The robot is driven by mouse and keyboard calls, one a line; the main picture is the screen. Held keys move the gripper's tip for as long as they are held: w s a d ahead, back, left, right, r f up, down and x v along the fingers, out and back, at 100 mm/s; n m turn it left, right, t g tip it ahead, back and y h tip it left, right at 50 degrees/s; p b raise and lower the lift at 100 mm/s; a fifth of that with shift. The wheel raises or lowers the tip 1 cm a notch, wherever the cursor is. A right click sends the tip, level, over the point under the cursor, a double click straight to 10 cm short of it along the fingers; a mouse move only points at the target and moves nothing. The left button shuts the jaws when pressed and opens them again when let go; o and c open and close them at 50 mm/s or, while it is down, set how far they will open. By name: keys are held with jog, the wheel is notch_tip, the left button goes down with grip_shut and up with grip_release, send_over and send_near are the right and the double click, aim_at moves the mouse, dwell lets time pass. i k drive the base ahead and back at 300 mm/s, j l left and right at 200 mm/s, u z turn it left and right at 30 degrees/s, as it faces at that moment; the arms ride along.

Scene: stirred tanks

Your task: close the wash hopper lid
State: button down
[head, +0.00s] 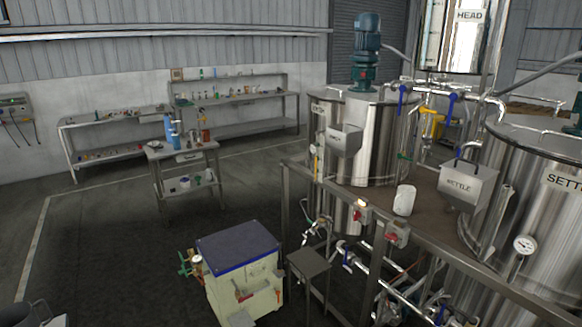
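A steel hopper (345,140) with a sloped box shape is fixed to the front of the left tank (382,150). Its small label is too small to read, so I cannot confirm that it is the wash hopper. Whether its lid is open or shut is not clear at this size. A second steel hopper (466,188), labelled SETTLE, is on the right tank (535,215), with a dark handle-like part above it. My gripper is not in view.
A raised platform (425,205) with a white container (404,200) on it runs in front of the tanks. Pipes and valves lie below it. A pale green cabinet (245,285) with a blue-edged top and a small stand (308,263) are nearby. Open floor (105,240) lies left.

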aim_at(355, 111)
jog(key=i+j+u, duration=0.15)
jog(key=i+u, duration=0.15)
jog(key=i, duration=0.3)
jog(key=i+u, duration=0.25)
jog(key=i, duration=0.35)
